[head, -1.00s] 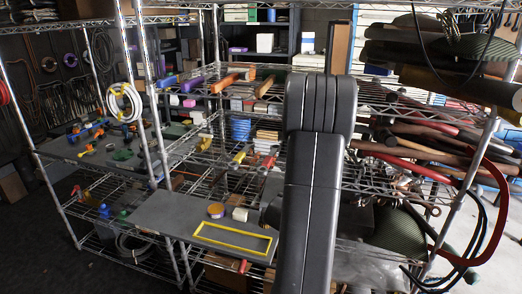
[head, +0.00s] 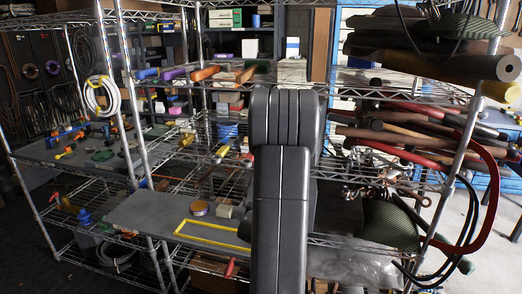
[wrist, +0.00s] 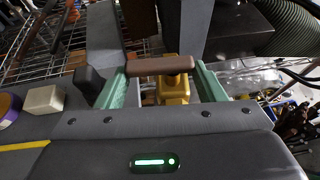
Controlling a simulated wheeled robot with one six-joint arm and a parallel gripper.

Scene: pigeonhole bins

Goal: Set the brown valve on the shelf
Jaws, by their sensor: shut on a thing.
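In the wrist view, the brown valve has a brown bar handle (wrist: 160,65) on a yellow body (wrist: 173,90). My gripper (wrist: 162,82) is shut on it, with a green finger on each side. The lower part of the valve is hidden behind my gripper's housing. In the head view my arm hides the gripper and the valve. The grey shelf board (head: 150,211) lies left of my arm, with a yellow rectangular outline (head: 188,237) on it. My arm covers the outline's right end.
A purple-and-tan roll (head: 199,208) and a cream block (head: 225,211) sit behind the outline. A dark block (wrist: 88,80) stands close to the left finger in the wrist view. Metal posts (head: 118,90) and red hoses (head: 478,190) flank the space. The outline's visible inside is bare.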

